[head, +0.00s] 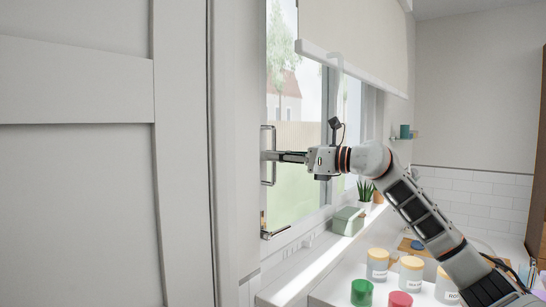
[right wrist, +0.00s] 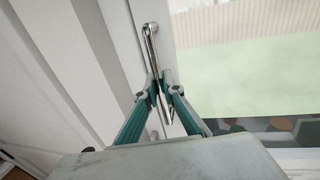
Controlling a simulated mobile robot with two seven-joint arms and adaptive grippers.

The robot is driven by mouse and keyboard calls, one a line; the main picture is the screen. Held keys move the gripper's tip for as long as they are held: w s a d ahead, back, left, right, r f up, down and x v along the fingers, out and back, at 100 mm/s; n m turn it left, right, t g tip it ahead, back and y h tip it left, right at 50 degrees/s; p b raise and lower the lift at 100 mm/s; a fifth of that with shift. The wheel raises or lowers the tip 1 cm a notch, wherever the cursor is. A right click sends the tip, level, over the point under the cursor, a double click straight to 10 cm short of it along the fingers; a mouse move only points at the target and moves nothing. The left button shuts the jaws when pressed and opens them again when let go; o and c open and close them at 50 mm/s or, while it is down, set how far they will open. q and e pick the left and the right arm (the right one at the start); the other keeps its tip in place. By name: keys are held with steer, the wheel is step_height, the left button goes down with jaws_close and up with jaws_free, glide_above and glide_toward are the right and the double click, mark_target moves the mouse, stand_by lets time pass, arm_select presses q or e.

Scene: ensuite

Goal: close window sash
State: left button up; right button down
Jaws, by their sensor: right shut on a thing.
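The window sash (head: 290,195) is left of the middle in the head view, with trees, a fence and grass seen through its glass. A chrome bar handle (head: 273,174) stands upright on its left side; it also shows in the right wrist view (right wrist: 149,45). My right gripper (head: 272,156) reaches in from the right and is shut on this handle. In the right wrist view its teal-sided fingers (right wrist: 160,88) close around the bar from both sides. How far open the sash stands I cannot tell. My left gripper is out of view.
A lower chrome fitting (head: 268,234) is near the sill. A green box (head: 348,221) and a potted plant (head: 365,190) stand on the sill. Several lidded jars, one a yellow-lidded jar (head: 377,264), stand on the counter. A blind (head: 355,40) hangs above; a panelled door (head: 75,180) fills the left.

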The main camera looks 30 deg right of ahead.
steer(key=shift+a+f, duration=0.15)
steer(key=shift+a, duration=0.15)
steer(key=c, duration=2.2)
jaws_free()
steer(key=shift+s, duration=0.1)
steer(key=shift+o, duration=0.2)
steer(key=shift+s+d, duration=0.2)
steer(key=shift+d, duration=0.1)
steer(key=v, duration=1.1)
steer(key=shift+s, duration=0.2)
